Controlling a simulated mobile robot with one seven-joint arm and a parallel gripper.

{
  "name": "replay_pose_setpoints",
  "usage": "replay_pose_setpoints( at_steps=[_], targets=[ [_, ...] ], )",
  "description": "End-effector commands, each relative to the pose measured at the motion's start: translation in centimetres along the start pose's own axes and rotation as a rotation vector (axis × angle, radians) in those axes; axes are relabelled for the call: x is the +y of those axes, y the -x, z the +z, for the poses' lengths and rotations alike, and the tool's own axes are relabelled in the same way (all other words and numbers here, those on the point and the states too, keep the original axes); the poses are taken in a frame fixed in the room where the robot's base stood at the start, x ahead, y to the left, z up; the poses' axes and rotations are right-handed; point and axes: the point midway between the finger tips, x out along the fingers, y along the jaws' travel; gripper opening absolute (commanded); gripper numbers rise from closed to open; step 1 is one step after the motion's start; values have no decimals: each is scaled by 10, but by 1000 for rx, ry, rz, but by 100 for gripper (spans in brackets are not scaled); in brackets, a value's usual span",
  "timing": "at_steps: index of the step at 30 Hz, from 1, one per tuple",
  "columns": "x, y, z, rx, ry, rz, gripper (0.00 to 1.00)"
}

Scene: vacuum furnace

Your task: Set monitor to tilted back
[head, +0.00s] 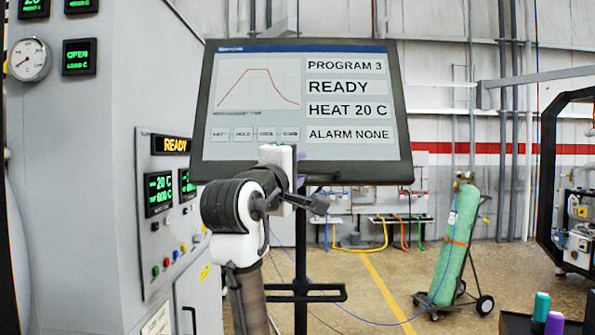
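The monitor (350,150) is a black-framed flat screen on a dark upright stand (301,260). Its screen reads PROGRAM 3, READY, HEAT 20 C and ALARM NONE beside a red curve. Its top edge looks shorter than its bottom edge, so it appears to lean back somewhat; the exact angle is not clear. My gripper (305,188) is in front of the monitor's lower edge, left of its middle. My wrist hides part of that edge and the upper stand. I cannot tell whether the fingers touch the monitor or are open.
The grey furnace cabinet (90,160) with lit displays and buttons stands close on the left. A green gas cylinder (457,245) on a wheeled cart stands at the right. A black-framed machine (570,190) is at the far right. Floor between the stand and the cart is mostly clear.

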Motion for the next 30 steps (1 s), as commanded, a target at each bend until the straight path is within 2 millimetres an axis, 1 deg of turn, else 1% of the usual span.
replay_pose_setpoints(
  at_steps=[7, 11, 14, 18, 24, 27, 30],
  targets=[
    [-3, 1, 0, 0, 1, -6, 32],
    [-5, 13, 0, 0, 0, -5, 32],
    [-7, 32, -1, 2, 0, -3, 32],
    [-6, 66, -1, 2, 0, -1, 32],
    [-5, 108, 0, 2, 0, -1, 32],
    [-4, 123, 0, 1, 0, -2, 32],
    [-3, 132, 0, 0, 0, -3, 32]
  ],
)
